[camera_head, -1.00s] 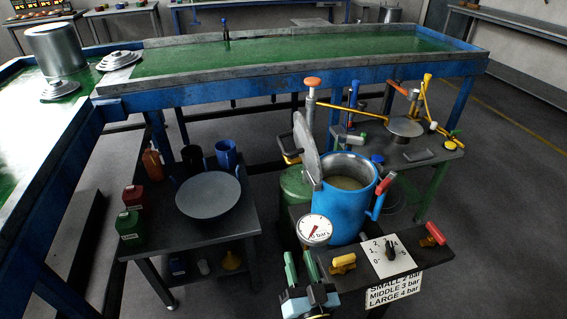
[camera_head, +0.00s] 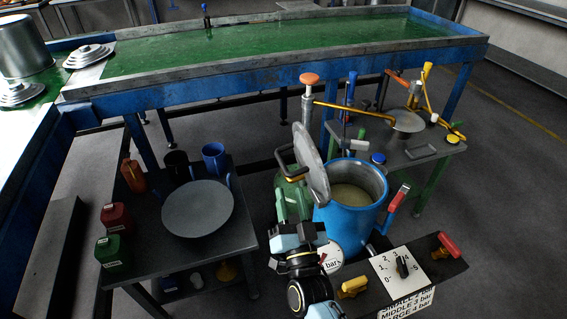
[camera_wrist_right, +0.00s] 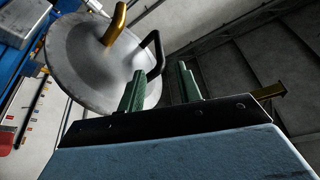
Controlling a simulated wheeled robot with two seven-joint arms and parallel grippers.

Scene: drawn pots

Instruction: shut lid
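The blue pot (camera_head: 345,215) stands open on the right, with pale contents inside. Its grey round lid (camera_head: 312,165) stands steeply tilted at the pot's left rim, with a black handle (camera_head: 283,158) on its outer face. My right gripper (camera_head: 291,194) is just below and left of the lid. In the right wrist view its two green fingers (camera_wrist_right: 161,80) are apart with nothing between them. The lid (camera_wrist_right: 85,65) and its handle (camera_wrist_right: 152,48) show beyond the fingers there. My left gripper is not in view.
A gauge (camera_head: 331,257), a dial plate (camera_head: 398,270) and red and yellow valve handles sit in front of the pot. A yellow-armed press with an orange knob (camera_head: 310,79) stands behind. A side table (camera_head: 235,228) with a shallow pan (camera_head: 198,208) is left.

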